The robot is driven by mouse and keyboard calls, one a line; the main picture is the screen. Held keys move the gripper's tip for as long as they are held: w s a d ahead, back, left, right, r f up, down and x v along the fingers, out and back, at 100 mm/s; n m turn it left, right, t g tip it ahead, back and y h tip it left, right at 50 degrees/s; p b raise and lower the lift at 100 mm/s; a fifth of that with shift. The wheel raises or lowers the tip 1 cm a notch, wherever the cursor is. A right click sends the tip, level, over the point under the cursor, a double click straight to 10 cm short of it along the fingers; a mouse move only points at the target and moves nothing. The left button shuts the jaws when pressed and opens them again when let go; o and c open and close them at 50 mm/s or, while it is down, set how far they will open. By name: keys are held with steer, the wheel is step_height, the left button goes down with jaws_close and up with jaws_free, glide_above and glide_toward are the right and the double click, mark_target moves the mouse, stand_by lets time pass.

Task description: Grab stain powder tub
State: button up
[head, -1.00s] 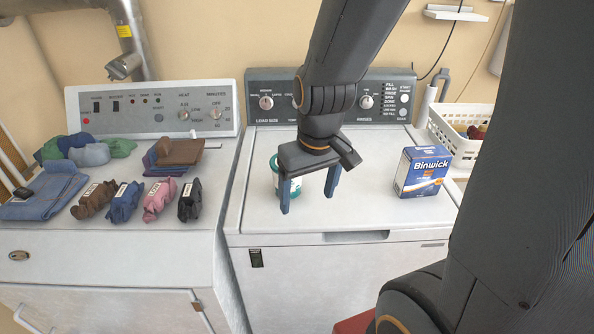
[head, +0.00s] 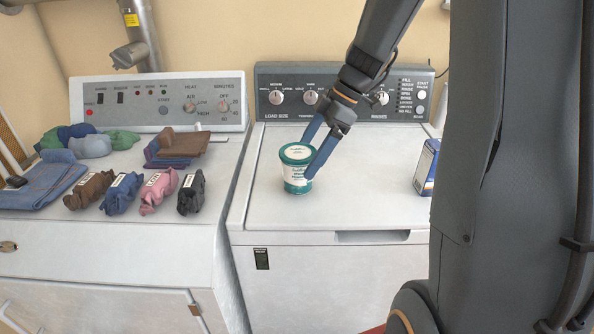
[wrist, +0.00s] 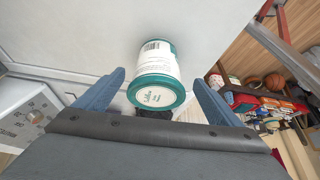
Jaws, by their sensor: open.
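The stain powder tub (head: 297,170) is a small white tub with a teal lid and teal base band. It stands upright on the left part of the washer's white top. My gripper (head: 307,155) is open, with one blue finger behind the tub and the other in front of its right side. In the wrist view, the tub (wrist: 157,72) lies between and beyond the two spread fingers of my gripper (wrist: 160,90), lid toward the camera. Clear gaps show on both sides there. Whether a finger touches the tub cannot be told.
A blue and white box (head: 426,168) stands to the right on the washer top (head: 350,205), partly hidden by my arm. Rolled clothes (head: 120,193) and folded jeans (head: 45,185) lie on the dryer at left. The washer's control panel (head: 340,95) rises behind the tub.

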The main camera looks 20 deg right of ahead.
mark_target(290, 172)
steer(key=shift+w+a+r+n+y, duration=0.2)
steer(key=shift+w+r+n+y, duration=0.1)
steer(key=shift+w+r+n, duration=0.1)
steer(key=shift+a+f, duration=0.1)
steer(key=shift+a, duration=0.1)
steer(key=p+x, duration=0.3)
steer(key=x, duration=0.4)
steer(key=shift+a+f, duration=0.1)
steer(key=shift+f, duration=0.05)
steer(key=c, duration=1.2)
